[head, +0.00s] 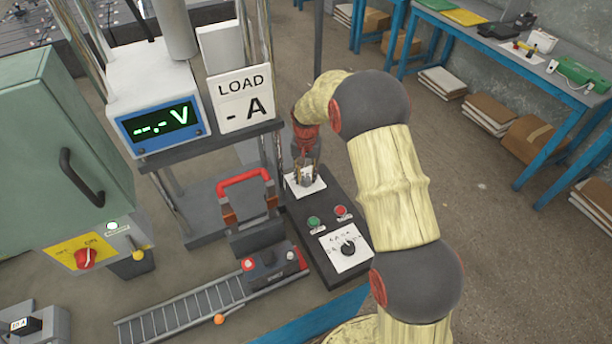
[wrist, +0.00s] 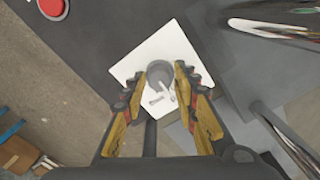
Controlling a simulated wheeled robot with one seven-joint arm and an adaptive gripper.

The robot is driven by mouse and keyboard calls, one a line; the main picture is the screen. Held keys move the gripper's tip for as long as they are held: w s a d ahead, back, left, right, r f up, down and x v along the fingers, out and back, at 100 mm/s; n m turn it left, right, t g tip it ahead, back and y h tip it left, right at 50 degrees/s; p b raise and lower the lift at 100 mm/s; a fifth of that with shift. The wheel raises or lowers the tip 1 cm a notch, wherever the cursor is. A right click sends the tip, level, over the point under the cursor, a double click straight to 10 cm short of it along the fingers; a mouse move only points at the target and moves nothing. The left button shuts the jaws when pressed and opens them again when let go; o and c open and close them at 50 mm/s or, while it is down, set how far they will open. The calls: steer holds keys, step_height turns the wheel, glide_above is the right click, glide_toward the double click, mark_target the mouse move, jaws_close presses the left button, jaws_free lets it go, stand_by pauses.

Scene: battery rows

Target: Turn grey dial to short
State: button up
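The grey dial (wrist: 160,72) sits on a white label plate (wrist: 140,66) at the far end of the dark control panel. In the head view the dial is mostly hidden by my gripper (head: 305,176), which points down over the white plate. In the wrist view my gripper (wrist: 158,80) is open, with one finger on each side of the dial and the dial between the tips. I cannot tell whether either finger touches it. Dark marks show on the plate below the dial, but they are too small to read.
On the same panel are a green button (head: 314,222), a red button (head: 341,212) and a black dial (head: 348,247) on another white plate. A red-handled switch (head: 245,195) stands close to the left. The LOAD display (head: 243,98) and voltage meter (head: 160,122) rise behind it.

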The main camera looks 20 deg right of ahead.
steer(key=c, duration=0.6)
jaws_close()
steer(key=shift+n+p, duration=0.35)
steer(key=shift+n, duration=0.05)
steer(key=n+p, duration=0.2)
steer(key=n, duration=0.1)
steer(key=shift+r+n+p, duration=0.1)
steer(key=shift+n+p, duration=1.25)
steer(key=shift+n, duration=1.25)
steer(key=o, duration=1.1)
jaws_free()
steer(key=shift+c, duration=0.2)
